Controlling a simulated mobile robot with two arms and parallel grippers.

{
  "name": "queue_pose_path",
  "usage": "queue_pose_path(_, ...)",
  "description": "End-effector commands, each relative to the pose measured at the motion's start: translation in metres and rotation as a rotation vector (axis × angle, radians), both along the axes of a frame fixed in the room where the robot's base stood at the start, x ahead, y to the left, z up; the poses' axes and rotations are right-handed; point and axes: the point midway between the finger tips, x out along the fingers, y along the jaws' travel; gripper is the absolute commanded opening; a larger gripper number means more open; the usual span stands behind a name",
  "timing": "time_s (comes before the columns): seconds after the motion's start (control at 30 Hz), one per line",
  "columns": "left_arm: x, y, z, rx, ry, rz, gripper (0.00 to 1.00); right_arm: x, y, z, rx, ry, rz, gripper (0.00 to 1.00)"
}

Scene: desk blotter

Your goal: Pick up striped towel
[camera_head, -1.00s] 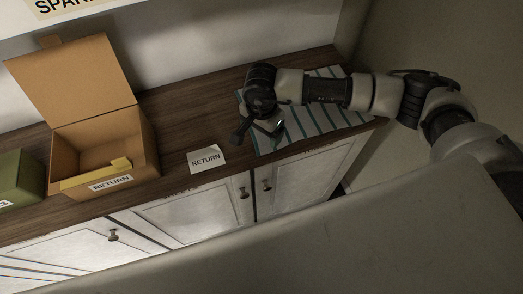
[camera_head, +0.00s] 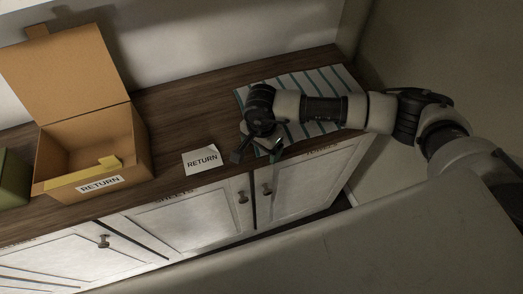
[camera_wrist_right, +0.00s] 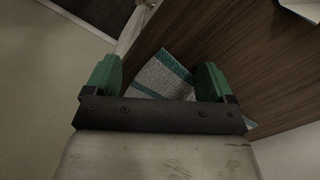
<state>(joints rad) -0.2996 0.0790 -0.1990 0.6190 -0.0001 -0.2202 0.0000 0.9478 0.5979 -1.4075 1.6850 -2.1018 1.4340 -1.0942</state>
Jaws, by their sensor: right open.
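The striped towel (camera_head: 325,80), white-grey with teal stripes, lies flat at the right end of the wooden counter. My right arm crosses over it and hides much of its middle and front. My right gripper (camera_head: 258,152) is open and empty at the towel's front left part, near the counter's front edge. In the right wrist view the towel (camera_wrist_right: 163,72) shows between and beyond the green fingers (camera_wrist_right: 159,77). I cannot tell whether the fingers touch it. My left gripper is not in view.
A white RETURN card (camera_head: 201,160) lies left of the gripper. An open cardboard box (camera_head: 128,140) with a RETURN label stands further left, next to a green box (camera_head: 12,178). White cabinet doors (camera_head: 185,215) are below. The counter between box and towel is mostly clear.

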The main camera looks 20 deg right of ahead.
Motion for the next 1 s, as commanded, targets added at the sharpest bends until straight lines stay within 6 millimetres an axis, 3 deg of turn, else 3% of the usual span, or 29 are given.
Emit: queue_pose_path(1.0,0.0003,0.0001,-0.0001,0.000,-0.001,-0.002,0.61,-0.0011,-0.0003,-0.0013,-0.001,0.004,0.000,0.06)
